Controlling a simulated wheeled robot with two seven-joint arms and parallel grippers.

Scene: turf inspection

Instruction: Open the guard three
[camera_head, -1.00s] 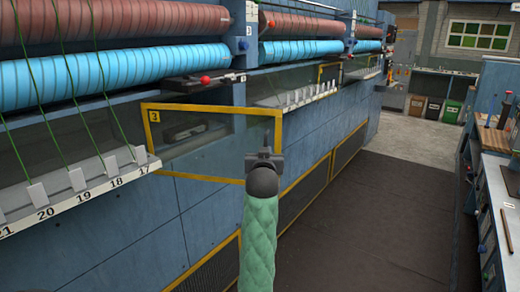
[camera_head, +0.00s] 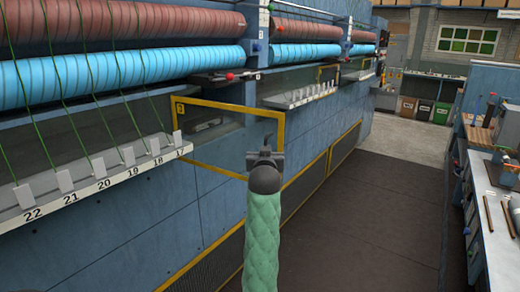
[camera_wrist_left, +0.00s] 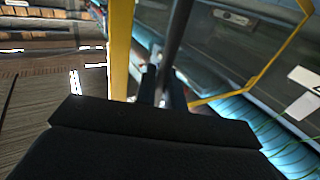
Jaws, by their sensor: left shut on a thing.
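Guard three is a clear panel in a yellow frame (camera_head: 222,107) with a "3" tag at its upper left corner. In the head view it stands out at an angle from the blue machine front, partly open. My left gripper (camera_head: 265,150) is at its right, free edge. In the left wrist view, the gripper (camera_wrist_left: 162,88) is shut on a dark upright handle (camera_wrist_left: 177,38) beside the yellow frame (camera_wrist_left: 120,45). The exact finger contact is hard to make out. My right gripper is not in view.
The machine carries brown and blue rolls (camera_head: 130,67) and a numbered ledge (camera_head: 100,183) at the left with green yarns. A workbench (camera_head: 495,200) stands at the right. The dark floor (camera_head: 350,220) between them is clear. Bins (camera_head: 424,109) stand at the back.

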